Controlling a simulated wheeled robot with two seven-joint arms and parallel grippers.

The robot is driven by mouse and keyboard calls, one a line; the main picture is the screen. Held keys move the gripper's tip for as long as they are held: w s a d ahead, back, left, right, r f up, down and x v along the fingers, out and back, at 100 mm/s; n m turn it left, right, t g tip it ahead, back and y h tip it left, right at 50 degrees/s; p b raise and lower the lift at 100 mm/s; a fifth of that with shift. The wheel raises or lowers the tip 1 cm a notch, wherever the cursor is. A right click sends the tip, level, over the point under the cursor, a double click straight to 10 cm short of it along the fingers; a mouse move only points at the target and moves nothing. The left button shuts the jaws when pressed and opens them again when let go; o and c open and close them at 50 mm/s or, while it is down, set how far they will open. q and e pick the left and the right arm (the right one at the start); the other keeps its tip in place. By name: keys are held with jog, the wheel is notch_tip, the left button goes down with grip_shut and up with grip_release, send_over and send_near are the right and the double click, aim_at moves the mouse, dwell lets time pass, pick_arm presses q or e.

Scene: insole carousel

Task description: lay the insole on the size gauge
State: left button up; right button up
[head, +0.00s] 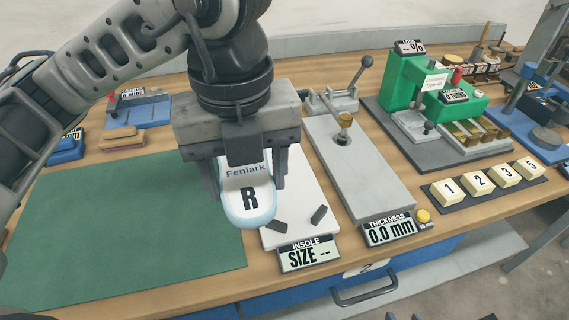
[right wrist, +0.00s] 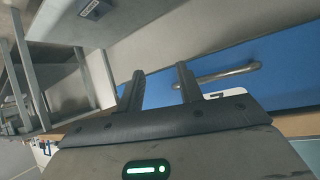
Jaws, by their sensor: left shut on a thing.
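The insole (head: 248,203) is pale with a blue rim and is marked "Fenlark" and "R". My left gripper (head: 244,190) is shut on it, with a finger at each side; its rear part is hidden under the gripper. My right gripper (right wrist: 159,82) shows in the right wrist view, open and empty, fingers apart.
A green mat (head: 120,235) lies left of the gauge. The grey thickness gauge (head: 365,180), reading 0.0 mm, stands close on its right. A green machine (head: 410,85) and numbered blocks (head: 478,179) are further right. A blue drawer with a handle (head: 365,292) is below the bench edge.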

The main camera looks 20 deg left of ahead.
pick_arm(q)
jog(key=w+f, duration=0.3)
jog(key=w, duration=0.4)
send_over(287, 191)
jog(key=s, duration=0.1)
notch_tip(287, 191, down, 5)
jog(key=shift+r+p, duration=0.1)
jog(key=shift+p, duration=0.35)
jog(key=shift+w+f, duration=0.35)
jog(key=shift+f, duration=0.05)
jog(key=shift+w+f, duration=0.2)
jog(key=shift+f, duration=1.7)
jog(key=o, duration=1)
jog(key=shift+c, duration=0.2)
jog(key=shift+r, duration=0.1)
notch_tip(287, 191, up, 12)
